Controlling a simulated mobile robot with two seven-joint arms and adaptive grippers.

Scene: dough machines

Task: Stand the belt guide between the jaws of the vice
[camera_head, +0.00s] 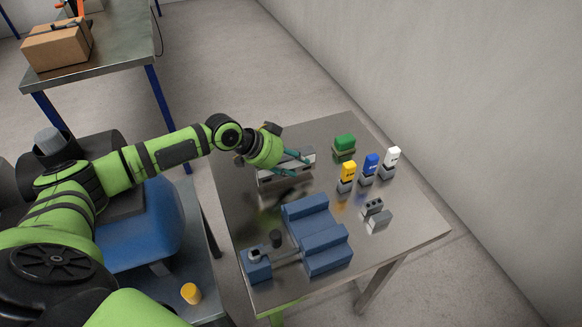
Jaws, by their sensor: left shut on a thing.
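The blue vice (324,252) stands at the front of the metal table, its jaws apart with an open gap between them. My left gripper (304,157) reaches over the table's left back part, behind the vice. Its dark teal fingers are shut on a long grey metal piece, which I take to be the belt guide (272,180). The fingers and wrist cover part of it. I cannot tell whether it touches the table. It is apart from the vice. My right gripper is not in view.
A small grey part (374,208) lies right of the vice. A cardboard box (57,46) sits on another table. A wall is at right.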

